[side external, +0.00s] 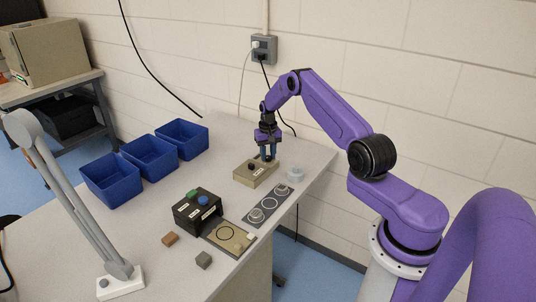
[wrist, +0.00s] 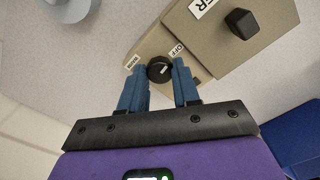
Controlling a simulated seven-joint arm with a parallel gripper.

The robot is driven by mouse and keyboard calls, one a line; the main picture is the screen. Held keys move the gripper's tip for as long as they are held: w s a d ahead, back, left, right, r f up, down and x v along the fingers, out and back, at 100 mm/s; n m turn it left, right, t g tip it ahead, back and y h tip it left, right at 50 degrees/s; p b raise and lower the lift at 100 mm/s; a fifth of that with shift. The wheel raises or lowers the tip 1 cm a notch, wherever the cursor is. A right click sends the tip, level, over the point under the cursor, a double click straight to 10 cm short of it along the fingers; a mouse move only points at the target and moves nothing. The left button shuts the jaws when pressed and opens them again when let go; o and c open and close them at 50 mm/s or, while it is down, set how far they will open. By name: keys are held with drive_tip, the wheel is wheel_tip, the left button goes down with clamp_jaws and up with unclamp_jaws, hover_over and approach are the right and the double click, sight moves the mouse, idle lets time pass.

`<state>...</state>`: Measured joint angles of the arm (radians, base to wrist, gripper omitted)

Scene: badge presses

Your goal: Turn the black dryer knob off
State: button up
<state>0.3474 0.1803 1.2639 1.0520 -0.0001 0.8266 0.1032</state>
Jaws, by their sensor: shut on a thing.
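The beige dryer box (side external: 257,175) stands on the table near the wall, and its labelled top shows in the wrist view (wrist: 205,45). The round black dryer knob (wrist: 159,70) sits on a lower ledge of the box, between a WARM label (wrist: 132,63) and an OFF label (wrist: 177,49). A small pale mark shows on the knob; its exact direction is hard to tell. My gripper (wrist: 159,78) has its blue fingers shut on the knob from both sides. In the side view my gripper (side external: 268,157) points down at the box's far end, and its fingers hide the knob.
A black square block (wrist: 242,23) stands on the box's higher part, close by. A grey plate with round dials (side external: 269,204), a pale round piece (side external: 295,174) and a black box with green and blue buttons (side external: 197,212) are nearby. Blue bins (side external: 112,185) stand left.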

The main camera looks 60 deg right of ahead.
sight(268, 156)
drive_tip(key=shift+m, duration=0.8)
drive_tip(key=o, duration=0.8)
drive_tip(key=shift+c, duration=0.2)
wheel_tip(268, 156, up, 18)
drive_tip(key=shift+f, duration=0.25)
